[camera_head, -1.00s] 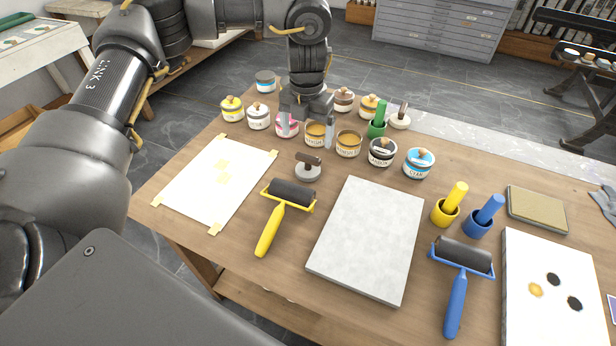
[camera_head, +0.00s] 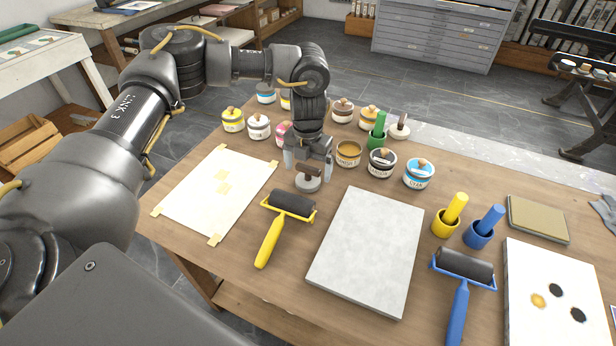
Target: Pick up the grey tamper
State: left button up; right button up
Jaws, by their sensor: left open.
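The grey tamper (camera_head: 308,184) stands upright on the wooden table, behind the black-and-yellow roller. It has a round grey base and a dark brown handle on top. My left gripper (camera_head: 308,170) points down over the tamper. Its jaws are open, with one finger to the left and one to the right of the handle. I cannot tell whether the fingers touch it. My right gripper is not in view.
Several ink cans (camera_head: 348,153) stand behind the tamper. The yellow roller (camera_head: 270,240) lies just in front of it, and a grey stone slab (camera_head: 368,250) lies to the front right. A taped paper sheet (camera_head: 215,195) lies to the left.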

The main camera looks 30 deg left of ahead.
pick_arm(q)
notch_tip(320, 180, down, 2)
jog(key=shift+f, duration=0.1)
jog(key=c, duration=1.2)
jog(key=shift+c, duration=0.2)
